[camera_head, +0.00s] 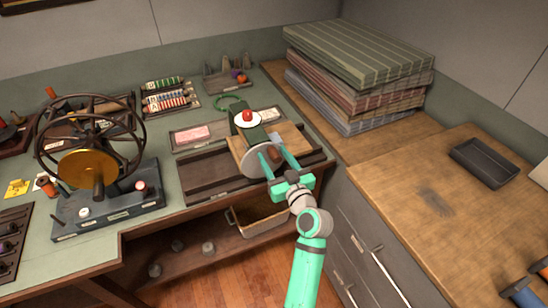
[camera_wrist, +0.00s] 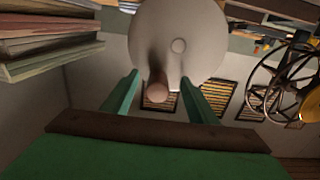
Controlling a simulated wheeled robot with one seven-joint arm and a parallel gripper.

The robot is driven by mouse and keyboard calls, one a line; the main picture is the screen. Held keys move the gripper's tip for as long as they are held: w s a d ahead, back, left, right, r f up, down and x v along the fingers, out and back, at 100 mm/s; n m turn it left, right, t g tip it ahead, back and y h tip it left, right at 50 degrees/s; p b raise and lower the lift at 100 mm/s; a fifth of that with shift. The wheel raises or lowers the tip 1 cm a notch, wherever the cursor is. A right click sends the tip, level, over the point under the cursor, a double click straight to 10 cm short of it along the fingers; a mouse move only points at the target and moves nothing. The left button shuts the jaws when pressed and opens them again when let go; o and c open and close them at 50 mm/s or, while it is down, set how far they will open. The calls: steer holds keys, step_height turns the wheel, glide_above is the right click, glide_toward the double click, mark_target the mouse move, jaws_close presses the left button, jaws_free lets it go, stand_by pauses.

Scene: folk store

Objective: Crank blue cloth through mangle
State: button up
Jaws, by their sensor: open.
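The mangle (camera_head: 245,121) stands on the green-topped bench, with a green frame and a red knob on a white dial. Its pale round crank disc (camera_head: 257,162) faces me and fills the top middle of the wrist view (camera_wrist: 195,35). A brown crank handle (camera_wrist: 157,86) sticks out from the disc. My gripper (camera_head: 274,154) is open at the disc; in the wrist view its green fingers (camera_wrist: 157,97) stand either side of the handle, with gaps visible. A small pale bluish patch (camera_head: 276,139) beside the mangle may be the blue cloth; I cannot tell.
A spoked wheel machine (camera_head: 90,140) stands on the bench at left. Folded striped textiles (camera_head: 360,60) are stacked behind right. A dark tray (camera_head: 484,162) lies on the mostly clear wooden counter (camera_head: 400,195). A basket (camera_head: 262,225) sits below the bench.

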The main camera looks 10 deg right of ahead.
steer(key=shift+d, duration=0.1)
steer(key=shift+v, duration=4.5)
